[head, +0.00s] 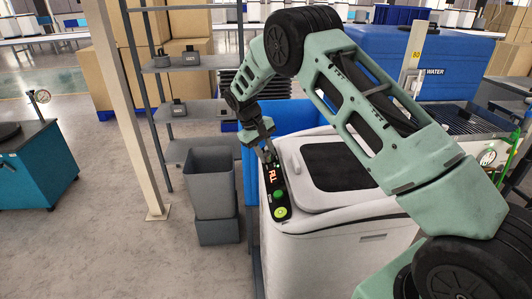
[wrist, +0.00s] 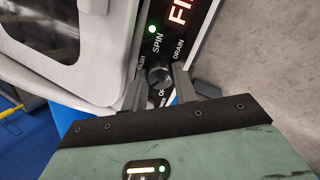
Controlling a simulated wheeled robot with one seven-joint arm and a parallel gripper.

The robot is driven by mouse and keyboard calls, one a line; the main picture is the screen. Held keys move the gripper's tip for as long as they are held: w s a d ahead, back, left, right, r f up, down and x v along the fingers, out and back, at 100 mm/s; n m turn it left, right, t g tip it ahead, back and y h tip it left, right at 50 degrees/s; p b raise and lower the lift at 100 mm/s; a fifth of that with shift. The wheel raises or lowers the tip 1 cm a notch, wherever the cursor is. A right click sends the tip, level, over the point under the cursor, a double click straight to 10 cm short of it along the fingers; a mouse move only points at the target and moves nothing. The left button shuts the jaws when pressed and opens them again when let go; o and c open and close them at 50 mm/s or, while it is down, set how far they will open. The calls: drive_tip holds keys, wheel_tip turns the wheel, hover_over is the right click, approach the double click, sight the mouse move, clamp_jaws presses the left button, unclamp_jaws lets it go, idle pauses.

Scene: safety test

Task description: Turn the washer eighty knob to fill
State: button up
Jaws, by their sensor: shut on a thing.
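The washer (head: 345,245) is a white top-loading machine with a dark window in its lid. A black control panel (head: 282,213) runs along its left edge. A red display (head: 273,176) on it appears to read FILL; the wrist view shows only its first letters (wrist: 183,14). The round grey knob (wrist: 159,76) sits between my gripper's two fingers (wrist: 158,84), which are shut on it. Labels SPIN, DRAIN and OFF show around it, with WASH partly hidden. The knob's pointer mark is not clear. In the head view my gripper (head: 268,155) covers the knob.
Grey bins (head: 212,195) stand left of the washer. Grey shelves (head: 185,110) and a pale post (head: 125,110) are behind them. A blue container (head: 300,117) stands behind the washer. A blue water tank (head: 460,60) is at back right. A teal cabinet (head: 35,170) is far left. Floor at lower left is clear.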

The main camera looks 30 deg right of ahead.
drive_tip(key=shift+w+r, duration=0.1)
drive_tip(key=o, duration=1)
drive_tip(key=b+v, duration=0.1)
drive_tip(key=v, duration=1.6)
drive_tip(key=shift+a+r+b, duration=0.1)
drive_tip(key=shift+r+b, duration=0.05)
drive_tip(key=shift+b, duration=0.2)
